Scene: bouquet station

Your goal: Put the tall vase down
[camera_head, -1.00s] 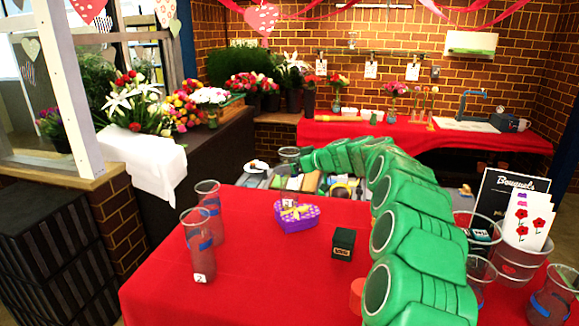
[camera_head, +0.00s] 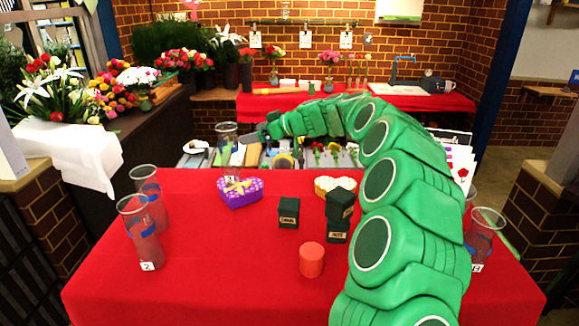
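A clear tall vase (camera_head: 227,136) shows at the far side of the red table, in front of the tool trough. Two more clear vases with blue bands, the front one (camera_head: 141,230) tagged 2, stand at the table's left. Another clear vase (camera_head: 482,238) stands at the right.
The red table (camera_head: 190,275) has free room at front left and centre. On it are a purple heart box (camera_head: 240,191), a pale heart box (camera_head: 335,186), small dark boxes (camera_head: 288,212) and a red cylinder (camera_head: 311,259). A trough of tools (camera_head: 300,158) lies behind.

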